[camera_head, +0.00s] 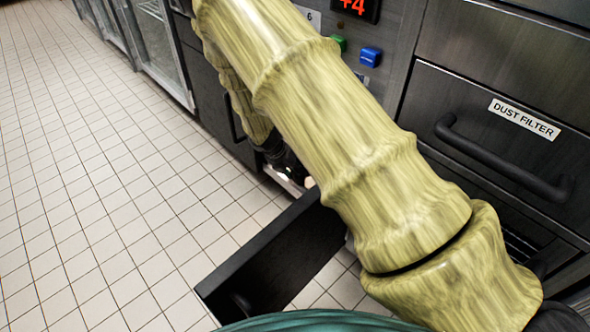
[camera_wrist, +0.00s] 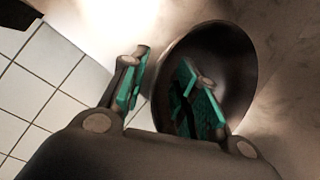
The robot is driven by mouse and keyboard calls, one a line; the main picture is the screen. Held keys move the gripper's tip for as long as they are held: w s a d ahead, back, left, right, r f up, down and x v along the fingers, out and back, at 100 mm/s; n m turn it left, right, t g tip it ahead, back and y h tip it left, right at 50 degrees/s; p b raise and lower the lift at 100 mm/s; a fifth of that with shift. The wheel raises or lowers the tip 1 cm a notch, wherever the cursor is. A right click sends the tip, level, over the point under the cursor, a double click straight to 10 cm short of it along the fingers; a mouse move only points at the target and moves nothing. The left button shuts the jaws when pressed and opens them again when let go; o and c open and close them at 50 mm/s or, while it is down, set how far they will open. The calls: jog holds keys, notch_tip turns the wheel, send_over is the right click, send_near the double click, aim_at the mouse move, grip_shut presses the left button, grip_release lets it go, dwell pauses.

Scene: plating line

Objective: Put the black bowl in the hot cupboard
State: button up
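The black bowl (camera_wrist: 235,60) is in the wrist view, a round dark bowl with its inside showing, against a pale, brightly lit surface. My gripper (camera_wrist: 163,78) has green pads. One finger is outside the bowl's left rim and the other overlaps the bowl's inside. A gap shows between the pads, with the rim between them; I cannot tell if either pad touches it. In the head view my gripper is small and dark below the arm, and the bowl cannot be made out. I cannot tell which unit is the hot cupboard.
A steel front labelled DUST FILTER (camera_head: 524,119) with a black handle (camera_head: 500,165) is at right. A panel has a red display (camera_head: 356,8), a green button (camera_head: 339,42) and a blue button (camera_head: 370,56). Floor at left is clear.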

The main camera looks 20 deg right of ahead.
jog(key=p+v, duration=0.6)
jog(key=v, duration=0.6)
